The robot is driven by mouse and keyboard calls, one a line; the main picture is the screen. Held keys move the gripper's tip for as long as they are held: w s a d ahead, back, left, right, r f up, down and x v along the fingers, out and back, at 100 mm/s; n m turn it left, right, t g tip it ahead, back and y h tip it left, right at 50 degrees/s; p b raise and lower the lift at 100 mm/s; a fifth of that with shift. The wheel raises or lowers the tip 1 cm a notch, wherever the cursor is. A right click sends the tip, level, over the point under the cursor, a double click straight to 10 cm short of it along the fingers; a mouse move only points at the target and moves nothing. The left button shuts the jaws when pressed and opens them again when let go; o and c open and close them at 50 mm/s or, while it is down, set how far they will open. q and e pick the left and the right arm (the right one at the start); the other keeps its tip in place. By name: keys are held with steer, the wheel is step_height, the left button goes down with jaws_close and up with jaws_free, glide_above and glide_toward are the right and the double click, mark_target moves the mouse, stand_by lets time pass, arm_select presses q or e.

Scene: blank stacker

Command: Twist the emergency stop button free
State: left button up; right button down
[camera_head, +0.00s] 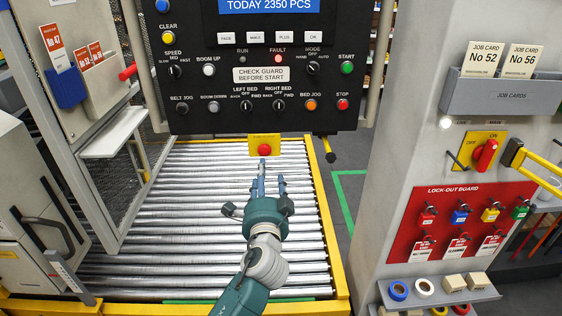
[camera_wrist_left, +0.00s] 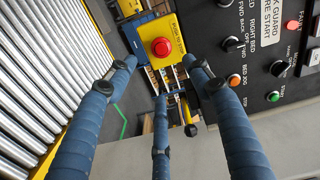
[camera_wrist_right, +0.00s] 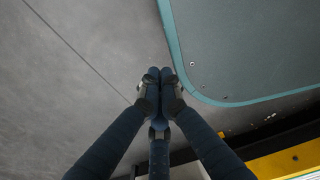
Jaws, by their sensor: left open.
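The emergency stop button (camera_head: 264,150) is a red mushroom head on a small yellow box (camera_head: 252,139) under the black control panel. In the left wrist view the button (camera_wrist_left: 161,47) faces the camera, in front of the fingers. My left gripper (camera_head: 268,178) is over the rollers, just below the button in the head view. In the left wrist view its blue fingers (camera_wrist_left: 161,75) are spread with nothing between them, apart from the button. My right gripper (camera_wrist_right: 159,78) shows only in its wrist view. Its fingertips meet, with nothing visible between them.
The control panel (camera_head: 215,118) with knobs and lamps hangs above the roller conveyor (camera_head: 150,235). A mesh guard (camera_head: 130,190) stands left; a lock-out board (camera_head: 460,220) is on the right cabinet.

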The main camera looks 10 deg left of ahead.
mark_target(264, 153)
arm_select(q)
steer(key=x, duration=1)
steer(key=shift+a+r+p, duration=0.15)
steer(key=shift+a+p, duration=0.15)
steer(key=shift+p, duration=0.1)
steer(key=shift+w+a, duration=0.1)
steer(key=shift+w, duration=0.3)
arm_select(e)
steer(key=shift+s+a+r, duration=0.1)
steer(key=shift+s+r, duration=0.1)
steer(key=shift+r, duration=0.25)
arm_select(q)
steer(key=shift+c, duration=0.2)
steer(key=c, duration=1.1)
